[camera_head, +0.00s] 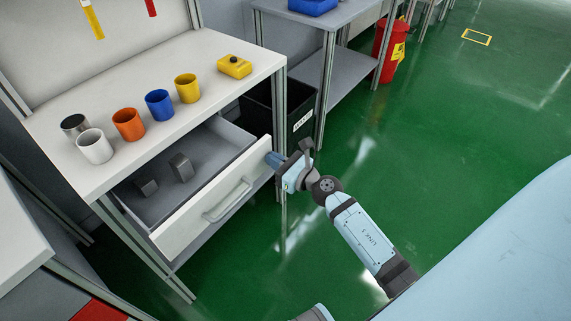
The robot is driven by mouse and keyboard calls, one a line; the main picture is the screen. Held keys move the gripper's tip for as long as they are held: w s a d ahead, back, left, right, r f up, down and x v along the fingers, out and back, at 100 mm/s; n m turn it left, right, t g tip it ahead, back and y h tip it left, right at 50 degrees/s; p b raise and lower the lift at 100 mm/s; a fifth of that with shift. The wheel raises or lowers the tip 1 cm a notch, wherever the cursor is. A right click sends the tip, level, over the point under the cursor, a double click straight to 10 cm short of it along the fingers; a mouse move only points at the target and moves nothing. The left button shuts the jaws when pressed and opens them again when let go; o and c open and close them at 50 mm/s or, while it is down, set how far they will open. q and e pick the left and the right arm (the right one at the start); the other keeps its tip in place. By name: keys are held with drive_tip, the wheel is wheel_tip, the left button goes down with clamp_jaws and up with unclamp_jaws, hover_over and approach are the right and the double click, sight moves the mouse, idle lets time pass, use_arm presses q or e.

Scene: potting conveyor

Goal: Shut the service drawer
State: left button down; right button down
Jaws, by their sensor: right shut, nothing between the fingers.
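The service drawer (168,243) is pulled out from under the white workbench top (97,92). Its white front panel has a grey bar handle (228,201), and its grey interior holds two dark grey blocks (181,167). My right gripper (272,158) is shut and empty. It is at the right end of the drawer's front panel, near its upper edge; I cannot tell whether it touches the panel. My left gripper is not in view.
Several cups stand on the bench, among them a white cup (94,146) and an orange cup (128,124), with a yellow box (234,66) behind. A black bin (303,121) stands beyond the drawer. The green floor (450,110) at right is clear.

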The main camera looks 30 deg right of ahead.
sight(229, 142)
drive_tip(key=x, duration=1.6)
drive_tip(key=shift+w+f, duration=0.1)
drive_tip(key=shift+w, duration=0.15)
drive_tip(key=shift+w+a+b, duration=0.2)
drive_tip(key=shift+w+b, duration=0.1)
drive_tip(key=shift+w, duration=0.1)
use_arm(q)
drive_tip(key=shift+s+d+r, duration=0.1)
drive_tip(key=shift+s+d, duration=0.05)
use_arm(e)
drive_tip(key=shift+r, duration=0.3)
drive_tip(key=shift+w+r, duration=0.1)
